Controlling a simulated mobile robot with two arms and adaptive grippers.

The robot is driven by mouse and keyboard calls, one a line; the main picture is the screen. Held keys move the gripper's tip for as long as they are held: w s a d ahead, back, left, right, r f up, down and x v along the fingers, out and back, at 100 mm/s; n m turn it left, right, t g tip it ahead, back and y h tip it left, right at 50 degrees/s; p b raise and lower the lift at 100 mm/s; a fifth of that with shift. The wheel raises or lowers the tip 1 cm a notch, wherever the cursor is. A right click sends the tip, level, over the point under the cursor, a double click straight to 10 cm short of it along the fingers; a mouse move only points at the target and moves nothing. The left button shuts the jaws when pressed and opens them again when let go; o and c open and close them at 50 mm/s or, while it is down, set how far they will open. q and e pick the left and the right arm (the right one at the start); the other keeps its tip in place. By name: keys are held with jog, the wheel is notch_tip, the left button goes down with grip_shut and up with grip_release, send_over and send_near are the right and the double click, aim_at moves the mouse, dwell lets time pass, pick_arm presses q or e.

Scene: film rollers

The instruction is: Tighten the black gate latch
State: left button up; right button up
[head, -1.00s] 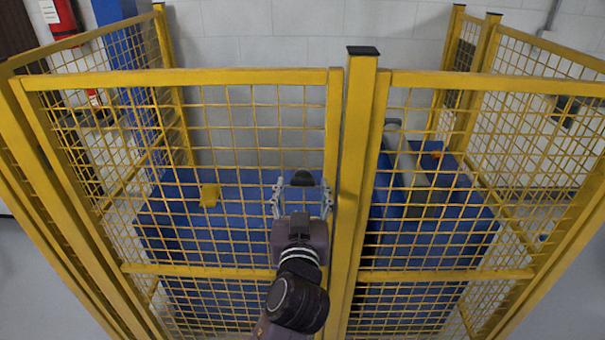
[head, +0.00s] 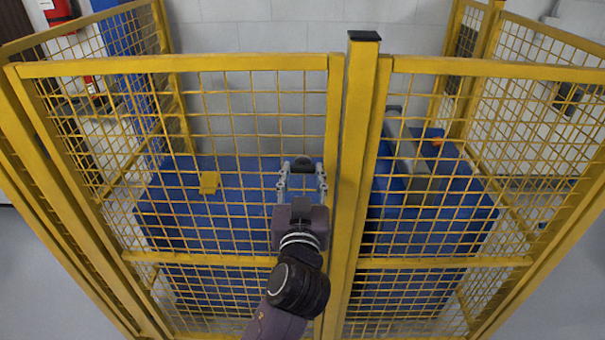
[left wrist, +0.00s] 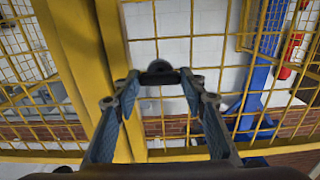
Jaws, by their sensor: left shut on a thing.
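The black gate latch (head: 303,164) is a small dark rounded piece at the right side of the left yellow mesh panel, beside the centre post. My left gripper (head: 303,172) reaches it from the front, with its two fingers on either side of it. In the left wrist view the latch (left wrist: 160,68) shows as a dark knob between the fingertips (left wrist: 160,78). The gripper is shut on it. The fingers hide part of the latch's sides. My right gripper is not in view.
The yellow centre post (head: 352,190) stands close to the right of my left gripper. Behind the mesh are blue machine blocks (head: 250,215) with a small yellow part (head: 209,183) and a grey roller (head: 408,165).

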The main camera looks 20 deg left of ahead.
pick_arm(q)
jog(key=m+p, duration=0.1)
jog(key=m, duration=0.2)
jog(key=shift+p, duration=0.3)
jog(key=m+p, duration=0.2)
jog(key=m, duration=0.2)
jog(key=shift+r+m, duration=0.15)
jog(key=shift+m, duration=0.15)
jog(key=m+p, duration=0.2)
jog(key=m, duration=0.2)
jog(key=shift+m+p, duration=0.3)
jog(key=shift+p, duration=0.1)
jog(key=m+p, duration=0.2)
jog(key=m, duration=0.2)
jog(key=shift+m, duration=0.3)
jog(key=shift+p, duration=0.3)
jog(key=shift+w, duration=0.1)
jog(key=o, duration=1.2)
jog(key=shift+w+a+f, duration=0.1)
jog(key=shift+f, duration=0.1)
jog(key=shift+c, duration=0.2)
